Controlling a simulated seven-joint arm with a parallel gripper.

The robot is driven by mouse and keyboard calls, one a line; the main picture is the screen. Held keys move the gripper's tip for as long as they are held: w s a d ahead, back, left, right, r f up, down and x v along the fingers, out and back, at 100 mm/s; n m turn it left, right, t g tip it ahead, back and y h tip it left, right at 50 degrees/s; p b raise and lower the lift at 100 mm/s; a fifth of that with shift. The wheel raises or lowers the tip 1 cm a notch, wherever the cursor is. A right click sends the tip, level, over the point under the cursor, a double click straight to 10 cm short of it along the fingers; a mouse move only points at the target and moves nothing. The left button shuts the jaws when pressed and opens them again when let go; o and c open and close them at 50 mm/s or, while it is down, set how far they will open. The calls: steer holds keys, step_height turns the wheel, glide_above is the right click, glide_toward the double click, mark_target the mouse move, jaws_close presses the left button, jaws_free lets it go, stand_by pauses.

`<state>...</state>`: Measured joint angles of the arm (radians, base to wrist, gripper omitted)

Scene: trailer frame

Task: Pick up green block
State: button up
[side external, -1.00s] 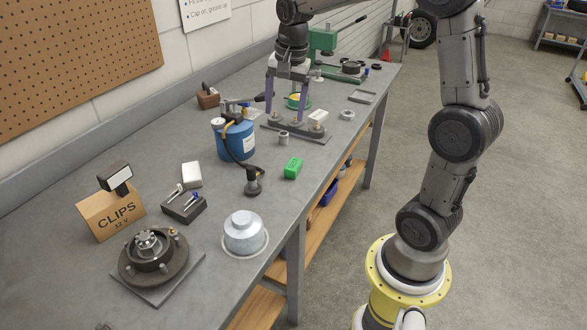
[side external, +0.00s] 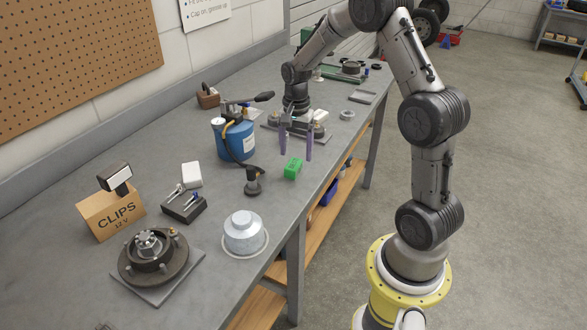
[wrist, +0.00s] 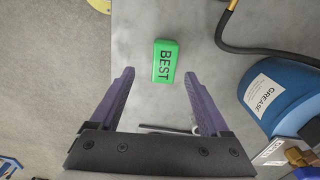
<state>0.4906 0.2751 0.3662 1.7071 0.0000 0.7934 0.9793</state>
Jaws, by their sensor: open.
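The green block (side external: 293,167) lies on the workbench near its front edge, right of the blue grease can. In the wrist view the green block (wrist: 165,61) shows the word BEST on its top and lies ahead of the fingertips, between their lines. My gripper (side external: 296,157) is open and empty, pointing down above and close behind the block. Its two purple fingers are spread apart in the wrist view (wrist: 160,74). I cannot tell the exact height of the fingertips over the bench.
The blue grease can (side external: 237,139) with its black hose stands left of the block, and the hose nozzle (side external: 253,182) stands near it. A silver domed cap (side external: 245,233) sits nearer the camera. The workbench (side external: 222,190) ends just right of the block.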

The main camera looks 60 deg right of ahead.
mark_target(293, 164)
steer(key=f, duration=0.5)
steer(key=shift+w+a+f, duration=0.1)
steer(key=shift+w+a, duration=0.1)
steer(key=shift+w, duration=0.1)
jaws_close()
